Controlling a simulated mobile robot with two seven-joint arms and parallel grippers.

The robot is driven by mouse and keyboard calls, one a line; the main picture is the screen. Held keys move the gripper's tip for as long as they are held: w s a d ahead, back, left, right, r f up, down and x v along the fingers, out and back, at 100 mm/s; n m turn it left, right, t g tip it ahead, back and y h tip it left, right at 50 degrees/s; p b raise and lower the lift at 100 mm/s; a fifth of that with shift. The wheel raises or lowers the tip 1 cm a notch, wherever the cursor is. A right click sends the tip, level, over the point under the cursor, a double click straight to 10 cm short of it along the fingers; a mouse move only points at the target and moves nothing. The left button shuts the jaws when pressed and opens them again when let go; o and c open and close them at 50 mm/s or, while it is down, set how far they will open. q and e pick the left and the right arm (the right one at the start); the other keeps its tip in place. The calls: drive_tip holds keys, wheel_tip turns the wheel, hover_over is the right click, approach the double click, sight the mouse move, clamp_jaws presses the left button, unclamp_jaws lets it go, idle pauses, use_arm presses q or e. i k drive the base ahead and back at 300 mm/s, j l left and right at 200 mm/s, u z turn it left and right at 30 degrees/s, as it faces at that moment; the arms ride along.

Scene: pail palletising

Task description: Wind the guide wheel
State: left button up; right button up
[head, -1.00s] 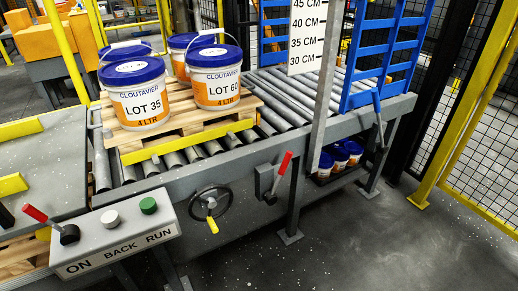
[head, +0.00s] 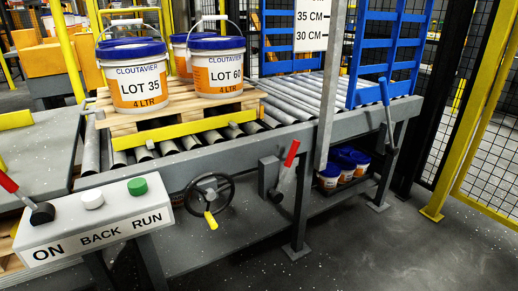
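The guide wheel (head: 209,194) is a dark handwheel on the front face of the grey conveyor frame, left of centre in the head view. Its yellow crank handle (head: 211,220) points down at the bottom of the rim. A yellow guide bar (head: 180,131) runs along the front of the pallet on the rollers. The wooden pallet (head: 128,122) carries several white pails with blue lids, among them LOT 35 (head: 136,75) and LOT 60 (head: 218,72). Neither of my grippers is in the head view.
A control box (head: 95,221) with a red lever and white and green buttons stands at lower left. A red-handled lever (head: 284,172) sits right of the wheel. A grey post (head: 331,90) and blue gate (head: 391,50) stand farther right. The floor at lower right is clear.

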sight(209, 194)
drive_tip(key=i+l+u, duration=0.15)
drive_tip(key=u, duration=0.3)
drive_tip(key=i+l+u, duration=0.1)
drive_tip(key=l+u, duration=0.3)
drive_tip(key=i+l+u, duration=0.1)
drive_tip(key=l, duration=0.3)
drive_tip(key=i+l+u, duration=0.15)
drive_tip(key=l, duration=0.25)
drive_tip(key=i+l, duration=0.1)
drive_tip(key=l, duration=0.55)
drive_tip(key=i+l, duration=0.1)
drive_tip(key=l, duration=0.6)
